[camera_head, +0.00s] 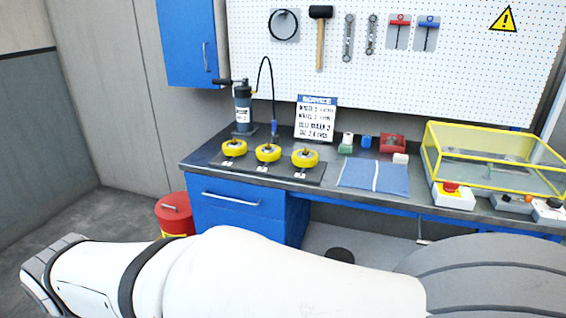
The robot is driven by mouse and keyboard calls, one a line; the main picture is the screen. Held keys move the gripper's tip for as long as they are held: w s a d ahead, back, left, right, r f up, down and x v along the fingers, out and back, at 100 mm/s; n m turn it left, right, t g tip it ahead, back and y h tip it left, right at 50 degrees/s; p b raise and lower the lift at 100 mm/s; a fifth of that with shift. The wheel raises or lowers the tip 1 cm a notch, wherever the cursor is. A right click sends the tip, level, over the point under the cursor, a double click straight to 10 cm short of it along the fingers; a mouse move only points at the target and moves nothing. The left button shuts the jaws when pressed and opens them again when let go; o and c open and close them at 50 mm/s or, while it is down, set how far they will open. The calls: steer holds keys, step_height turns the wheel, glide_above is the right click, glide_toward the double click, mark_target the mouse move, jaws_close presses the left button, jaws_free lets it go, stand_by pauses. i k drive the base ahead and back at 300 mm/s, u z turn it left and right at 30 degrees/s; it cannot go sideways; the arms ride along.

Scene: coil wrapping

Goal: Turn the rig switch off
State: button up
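Several control boxes stand along the front edge of the bench at the right. One is a white box with a red mushroom button (452,189). To its right is a low grey box (512,203) with small parts on top. At the right edge is a white box with a black knob (550,206). I cannot tell which of these is the rig switch, or its position. My white arm crosses the foreground, well below the bench. My gripper is not in view.
A yellow-framed clear enclosure (490,160) stands behind the boxes. A blue mat (374,178), several yellow wheels on a dark plate (284,169), a pump (242,108) and a sign (315,118) occupy the bench. A red bin (174,214) stands on the floor left.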

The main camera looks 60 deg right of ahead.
mark_target(449, 186)
steer(key=z, duration=3.35)
steer(key=k, duration=0.55)
steer(key=z, duration=0.4)
steer(key=i, duration=1.4)
steer(key=u, duration=0.4)
